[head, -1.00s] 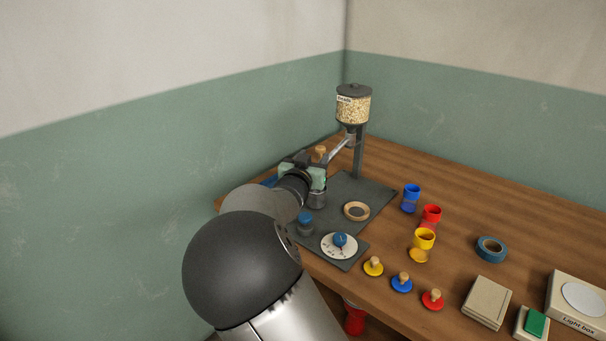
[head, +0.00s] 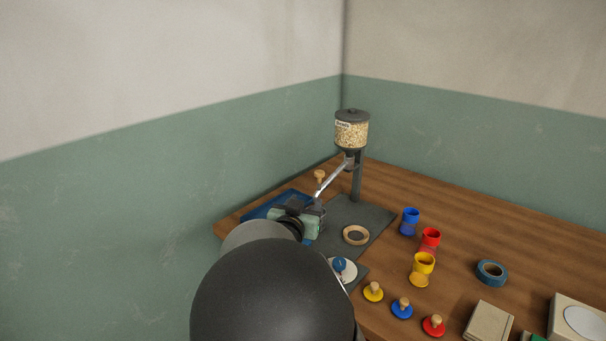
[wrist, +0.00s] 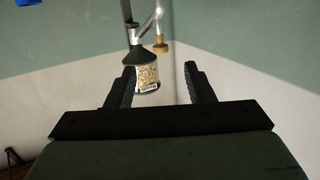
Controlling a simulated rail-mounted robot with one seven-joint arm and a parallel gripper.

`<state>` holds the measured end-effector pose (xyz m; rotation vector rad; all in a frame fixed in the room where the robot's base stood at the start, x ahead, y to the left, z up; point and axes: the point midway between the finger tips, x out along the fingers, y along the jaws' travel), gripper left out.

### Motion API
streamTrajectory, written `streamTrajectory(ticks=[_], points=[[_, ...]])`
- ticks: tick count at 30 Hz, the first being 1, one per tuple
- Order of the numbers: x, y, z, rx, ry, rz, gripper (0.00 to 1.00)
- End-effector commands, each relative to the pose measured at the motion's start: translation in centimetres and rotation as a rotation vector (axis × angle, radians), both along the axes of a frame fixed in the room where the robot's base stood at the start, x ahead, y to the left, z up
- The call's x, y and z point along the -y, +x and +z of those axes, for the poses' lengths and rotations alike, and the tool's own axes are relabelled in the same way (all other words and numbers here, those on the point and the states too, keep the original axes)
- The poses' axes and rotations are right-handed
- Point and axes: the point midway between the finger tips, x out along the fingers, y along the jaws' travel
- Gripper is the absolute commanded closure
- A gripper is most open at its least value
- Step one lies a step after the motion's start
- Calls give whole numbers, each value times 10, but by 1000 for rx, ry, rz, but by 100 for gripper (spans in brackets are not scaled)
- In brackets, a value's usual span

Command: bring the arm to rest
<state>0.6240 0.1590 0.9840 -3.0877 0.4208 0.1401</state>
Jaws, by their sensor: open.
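My gripper (head: 312,210) is over the left part of the table, close to the feeder's slanted metal arm in the head view; I cannot tell whether they touch. Its green body shows, and my arm hides part of the dark mat below. In the wrist view my gripper (wrist: 160,82) has its two black fingers spread apart with nothing held between them. The grain hopper (wrist: 144,72) appears upside down beyond the fingers, nearer the left one. In the head view the hopper (head: 351,131) stands upright on its post.
A blue tray (head: 262,210) lies left of my gripper. A wooden ring (head: 356,235) lies on the mat (head: 375,213). Blue (head: 410,216), red (head: 430,238) and yellow (head: 424,262) goblet drums stand right of it. Knobbed discs, blue tape (head: 491,273) and boxes lie nearer the front.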

Motion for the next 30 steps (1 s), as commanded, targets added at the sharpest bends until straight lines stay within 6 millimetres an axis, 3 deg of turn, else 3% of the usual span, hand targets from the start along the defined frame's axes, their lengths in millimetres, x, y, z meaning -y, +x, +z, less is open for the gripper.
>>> streamTrajectory(ticks=[1,4,8,11,15,18,21,25,30], points=[[15,-1,-3,-68,42,16,52],[35,-16,-22,-271,148,102,52],[51,-71,-35,-567,282,244,52],[63,-133,-33,-782,332,337,52],[90,-232,-25,-1068,312,388,52],[111,-290,-21,-1228,263,365,52],[130,-331,-18,-1344,217,319,52],[144,-360,-16,-1426,182,272,52],[147,-367,-17,-1449,172,260,52]])
